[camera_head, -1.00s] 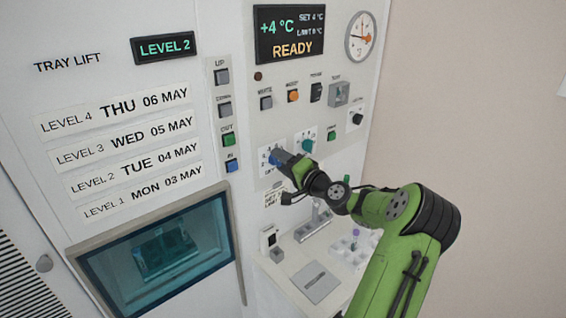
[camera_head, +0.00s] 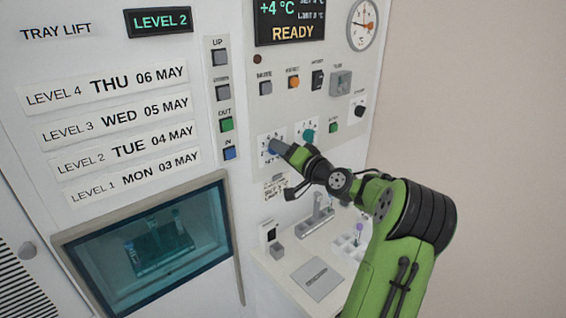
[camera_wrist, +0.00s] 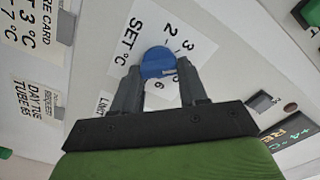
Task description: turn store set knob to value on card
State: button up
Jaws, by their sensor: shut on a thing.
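The blue set knob (camera_head: 272,147) is on the panel; the wrist view shows it (camera_wrist: 158,62) on a white dial plate marked "SET °C" with numbers such as 2, 3 and 6. My gripper (camera_wrist: 159,74) has a finger on each side of the knob and is shut on it. The fingers and knob hide part of the dial, and I cannot tell the pointer's exact value. A card (camera_wrist: 35,28), partly cut off in the wrist view, shows "3 °C" above "7 °C". The display (camera_head: 290,22) reads "+4 °C" and "READY".
A teal knob (camera_head: 308,136) sits just right of the blue one. Push buttons, including an orange one (camera_head: 293,82), are above. A shelf (camera_head: 270,268) with a tube rack (camera_head: 345,246) lies below. A window (camera_head: 150,250) is at lower left.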

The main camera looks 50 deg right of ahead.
jog(key=shift+a+f+n+b, duration=0.1)
jog(key=shift+n+b, duration=1.7)
jog(key=shift+b, duration=0.45)
jog(key=o, duration=1.1)
jog(key=shift+c, duration=0.2)
jog(key=s+a+b, duration=0.1)
jog(key=s, duration=1.4)
jog(key=shift+s+a+b, duration=0.3)
jog(key=shift+s+a, duration=0.05)
